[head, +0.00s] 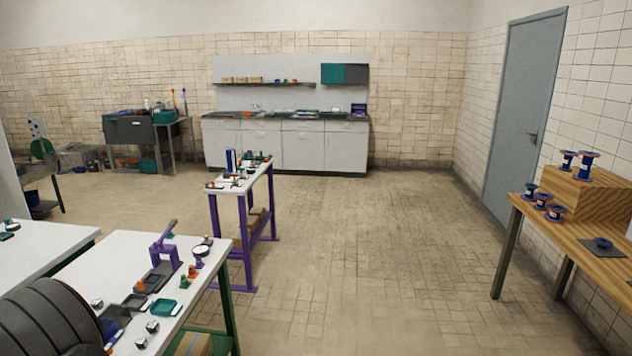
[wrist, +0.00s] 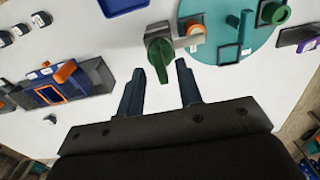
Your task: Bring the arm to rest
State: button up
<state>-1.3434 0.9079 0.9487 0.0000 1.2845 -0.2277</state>
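My gripper (wrist: 160,88) shows in the wrist view with its two dark fingers spread apart. Nothing is between the fingers. It is above a white tabletop (wrist: 110,135). A green-handled valve-like part (wrist: 160,55) lies just beyond the fingertips, and I cannot tell how far below them it is. In the head view my gripper is not seen. A dark ribbed rounded shape stands at the lower left there, and I cannot tell what it is.
In the wrist view a teal round mat (wrist: 262,55) holds several parts, and a blue-orange fixture (wrist: 60,88) is at left. In the head view, a white workbench (head: 120,260), a purple-legged table (head: 240,180) and a wooden table (head: 590,235) flank open floor (head: 370,250).

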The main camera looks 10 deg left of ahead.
notch_tip(320, 180, up, 16)
notch_tip(320, 180, down, 17)
jog(key=shift+f, duration=0.1)
jog(key=n, duration=0.9)
jog(key=shift+n, duration=0.4)
jog(key=shift+o, duration=0.2)
